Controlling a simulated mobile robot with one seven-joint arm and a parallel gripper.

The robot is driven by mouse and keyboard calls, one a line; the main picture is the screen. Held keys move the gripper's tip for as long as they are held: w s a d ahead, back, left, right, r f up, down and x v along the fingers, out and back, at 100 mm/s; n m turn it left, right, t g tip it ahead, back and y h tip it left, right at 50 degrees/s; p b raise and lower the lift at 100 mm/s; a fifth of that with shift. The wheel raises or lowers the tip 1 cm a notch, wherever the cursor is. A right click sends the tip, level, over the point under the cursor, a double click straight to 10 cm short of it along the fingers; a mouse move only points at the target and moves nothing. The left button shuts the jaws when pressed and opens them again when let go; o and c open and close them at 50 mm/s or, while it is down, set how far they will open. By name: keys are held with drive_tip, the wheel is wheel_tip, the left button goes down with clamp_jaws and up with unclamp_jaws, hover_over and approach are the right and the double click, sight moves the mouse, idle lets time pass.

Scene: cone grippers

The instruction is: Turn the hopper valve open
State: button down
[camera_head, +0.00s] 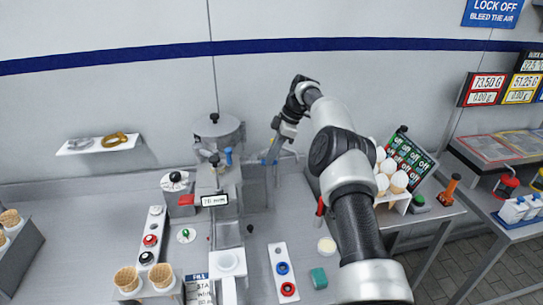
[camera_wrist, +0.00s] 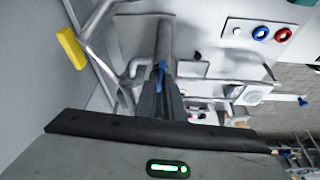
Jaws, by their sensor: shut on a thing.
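The hopper (camera_head: 218,130) is a grey round vessel with a lid, at the back of the bench in the head view. My gripper (camera_head: 268,158) is reached down to the right of the hopper, beside grey pipework. In the wrist view my gripper (camera_wrist: 162,92) has its dark fingers close together on a slim blue lever (camera_wrist: 161,72), taken to be the valve handle. The lever's lower part is hidden between the fingers. A grey pipe runs just beyond it. How far the valve is turned cannot be told.
Another blue upright piece (camera_head: 228,156) stands by the hopper's base. A white button panel (camera_head: 284,273) and a teal block (camera_head: 319,278) lie in front. A cone rack (camera_head: 398,201) stands right.

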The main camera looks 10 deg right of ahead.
idle(0.4)
drive_tip(key=c, duration=1.9)
unclamp_jaws()
drive_tip(key=shift+o, duration=0.2)
drive_tip(key=shift+r, duration=0.15)
